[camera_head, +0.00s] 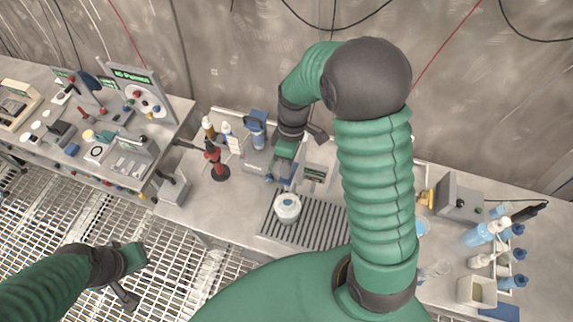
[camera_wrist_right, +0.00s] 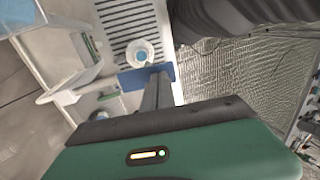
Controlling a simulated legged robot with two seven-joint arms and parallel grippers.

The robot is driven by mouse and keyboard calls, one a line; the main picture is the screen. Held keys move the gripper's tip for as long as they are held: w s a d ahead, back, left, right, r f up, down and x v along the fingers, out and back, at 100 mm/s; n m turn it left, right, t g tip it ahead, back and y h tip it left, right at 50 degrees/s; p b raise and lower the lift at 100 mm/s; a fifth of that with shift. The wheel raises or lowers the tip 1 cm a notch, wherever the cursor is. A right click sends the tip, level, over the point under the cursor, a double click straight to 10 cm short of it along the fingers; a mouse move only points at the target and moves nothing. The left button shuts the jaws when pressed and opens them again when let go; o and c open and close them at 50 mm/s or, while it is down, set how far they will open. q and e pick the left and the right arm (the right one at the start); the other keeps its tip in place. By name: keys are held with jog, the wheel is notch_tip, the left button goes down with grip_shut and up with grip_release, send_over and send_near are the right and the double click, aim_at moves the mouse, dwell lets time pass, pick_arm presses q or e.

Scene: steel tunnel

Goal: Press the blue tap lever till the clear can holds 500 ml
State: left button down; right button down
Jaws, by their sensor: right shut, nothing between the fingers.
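The clear can (camera_head: 288,210) stands upright on a slotted drain grate (camera_head: 318,228), below the tap. It also shows in the right wrist view (camera_wrist_right: 143,50), with a pale round top and a bluish centre. I cannot read its level. The blue tap lever (camera_wrist_right: 132,79) shows beside the can in the wrist view. My right gripper (camera_wrist_right: 160,74) is shut and empty, its fingertips at the lever; I cannot tell whether they press it. In the head view my right gripper (camera_head: 284,172) partly hides the tap. My left gripper (camera_head: 132,280) hangs low at left, away from the bench.
A red-and-black tool (camera_head: 215,162) and small bottles (camera_head: 209,127) stand left of the tap. More bottles (camera_head: 487,232) and a grey box (camera_head: 459,197) stand at right. A second bench (camera_head: 70,140) full of small parts is at left. My right arm hides part of the bench.

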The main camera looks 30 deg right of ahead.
jog(key=shift+f, duration=0.15)
jog(key=shift+s+a+f+t+h+b, duration=0.25)
jog(key=shift+f+h+b, duration=0.05)
jog(key=shift+f+b, duration=0.3)
jog(key=shift+s+a+f+t+h+b, duration=0.2)
jog(key=shift+a+f+t+h+b, duration=0.1)
jog(key=shift+f+b, duration=0.25)
jog(key=shift+r, duration=0.5)
jog(key=shift+p, duration=0.35)
dwell(2.9)
jog(key=shift+r+p, duration=0.65)
jog(key=shift+r, duration=0.15)
